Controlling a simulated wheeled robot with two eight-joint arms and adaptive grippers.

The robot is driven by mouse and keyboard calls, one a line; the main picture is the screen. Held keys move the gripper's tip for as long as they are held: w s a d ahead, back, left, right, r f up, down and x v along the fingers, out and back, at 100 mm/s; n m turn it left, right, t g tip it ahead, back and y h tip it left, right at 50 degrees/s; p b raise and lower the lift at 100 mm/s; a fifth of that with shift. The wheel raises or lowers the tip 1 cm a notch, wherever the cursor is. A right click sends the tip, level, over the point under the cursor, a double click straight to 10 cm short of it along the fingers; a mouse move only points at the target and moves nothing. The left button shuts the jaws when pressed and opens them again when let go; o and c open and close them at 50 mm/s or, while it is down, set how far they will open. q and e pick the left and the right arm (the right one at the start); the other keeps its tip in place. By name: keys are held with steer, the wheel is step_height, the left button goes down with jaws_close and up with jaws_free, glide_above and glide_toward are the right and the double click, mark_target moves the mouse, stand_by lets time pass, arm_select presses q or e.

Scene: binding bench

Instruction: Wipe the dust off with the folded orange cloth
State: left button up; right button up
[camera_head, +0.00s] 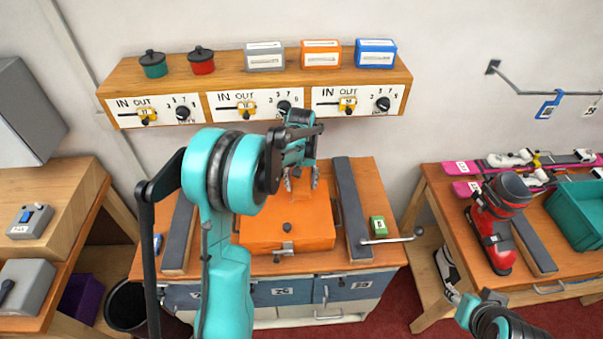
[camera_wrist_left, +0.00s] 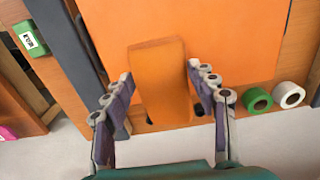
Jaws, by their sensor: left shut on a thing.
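My left gripper (camera_head: 302,182) is over the far part of an orange case (camera_head: 287,234) on the bench. In the left wrist view the left gripper (camera_wrist_left: 168,95) is shut on the folded orange cloth (camera_wrist_left: 160,75), an upright block between the two fingers. The orange case (camera_wrist_left: 190,25) fills the background there. I cannot tell whether the cloth touches it. In the head view the cloth blends into the orange. No dust can be made out. My right gripper (camera_head: 466,305) is low at the right, away from the bench, and its jaws are unclear.
Dark grey padded rails (camera_head: 350,205) flank the case. A crank handle (camera_head: 393,238) and a green box (camera_head: 377,226) are at its right. A shelf with dials (camera_head: 255,104) hangs behind. A ski boot (camera_head: 497,225) stands on the right table. Green tape (camera_wrist_left: 257,100) and white tape (camera_wrist_left: 289,95) lie beside the gripper.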

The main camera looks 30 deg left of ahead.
mark_target(301, 186)
arm_select(q)
steer(key=shift+r, duration=0.6)
steer(key=shift+r+p, duration=0.8)
steer(key=shift+r, duration=0.2)
